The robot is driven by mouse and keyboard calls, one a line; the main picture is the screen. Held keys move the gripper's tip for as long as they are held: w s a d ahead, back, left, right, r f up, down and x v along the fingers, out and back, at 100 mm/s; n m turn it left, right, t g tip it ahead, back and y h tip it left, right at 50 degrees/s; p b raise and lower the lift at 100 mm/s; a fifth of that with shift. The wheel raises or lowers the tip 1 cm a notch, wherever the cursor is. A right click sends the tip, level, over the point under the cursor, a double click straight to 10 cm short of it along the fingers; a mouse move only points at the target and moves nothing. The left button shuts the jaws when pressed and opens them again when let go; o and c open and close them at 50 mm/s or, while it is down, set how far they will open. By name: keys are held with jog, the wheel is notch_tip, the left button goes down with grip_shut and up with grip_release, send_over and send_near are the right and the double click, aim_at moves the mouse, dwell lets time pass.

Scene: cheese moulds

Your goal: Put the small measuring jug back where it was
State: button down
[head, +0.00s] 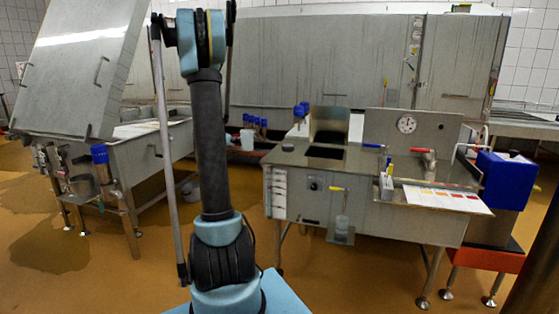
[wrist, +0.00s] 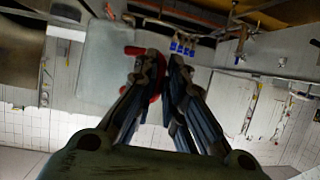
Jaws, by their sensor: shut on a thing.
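In the wrist view my gripper (wrist: 161,62) is shut, its dark fingers close together around a red curved handle (wrist: 155,96). A pale, translucent, rounded body (wrist: 104,68) lies just left of the fingers and appears to belong to that handle; I take it to be the small measuring jug. It seems held clear of any surface. Part of the handle is hidden by the fingers.
In the head view a steel workbench (head: 315,157) stands right of my arm, with a dial gauge (head: 406,124), a colour chart (head: 447,198) and a blue box (head: 505,180). A tilted steel vat lid (head: 80,65) is at left. Brown floor lies open between them.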

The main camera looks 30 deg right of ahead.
jog(key=s+d+r+m+g+h, duration=0.1)
jog(key=s+d+r, duration=0.2)
jog(key=d, duration=0.4)
jog(key=s+d+r+m+g+h, duration=0.1)
jog(key=s+d+r+m, duration=0.15)
jog(key=d, duration=0.55)
jog(key=shift+n, duration=0.35)
jog(key=f, duration=0.9)
jog(key=shift+s+f, duration=0.25)
jog(key=shift+s, duration=0.1)
jog(key=c, duration=1.7)
grip_release()
jog(key=shift+o, duration=0.2)
